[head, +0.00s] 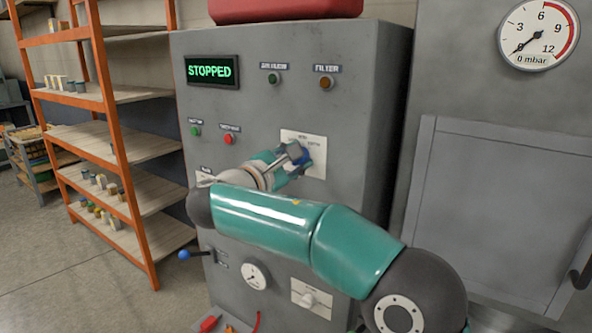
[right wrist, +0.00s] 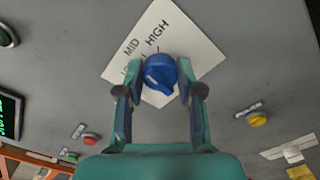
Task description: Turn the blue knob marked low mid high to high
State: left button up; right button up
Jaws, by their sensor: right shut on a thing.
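The blue knob (right wrist: 160,75) sits on a white plate (right wrist: 190,38) on the grey machine panel. The words MID and HIGH show on the plate, and the LOW mark is mostly hidden beside the left finger. My right gripper (right wrist: 160,82) is shut on the blue knob, one finger on each side. Where the knob's pointer stands is hard to tell. In the head view, my right gripper (head: 293,160) is against the white plate (head: 316,165) and mostly hides the knob. My left gripper is not in view.
A display (head: 212,71) reads STOPPED. A green button (head: 196,131) and a red button (head: 228,139) are left of the plate. Below are a gauge (head: 255,276), a white knob (head: 308,300) and a blue-tipped lever (head: 184,254). An orange shelf (head: 120,150) stands at left.

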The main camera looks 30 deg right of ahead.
jog(key=m+b, duration=0.1)
jog(key=m, duration=0.1)
jog(key=m+b, duration=0.1)
jog(key=shift+f+m+b, duration=0.25)
jog(key=shift+m+b, duration=0.05)
jog(key=shift+m, duration=0.1)
jog(key=shift+m+b, duration=1.1)
jog(key=shift+m, duration=0.6)
jog(key=o, duration=1.1)
jog(key=shift+r, duration=0.1)
jog(key=shift+o, duration=0.2)
jog(key=shift+a, duration=0.1)
jog(key=v, duration=1.2)
jog(key=shift+w, duration=0.1)
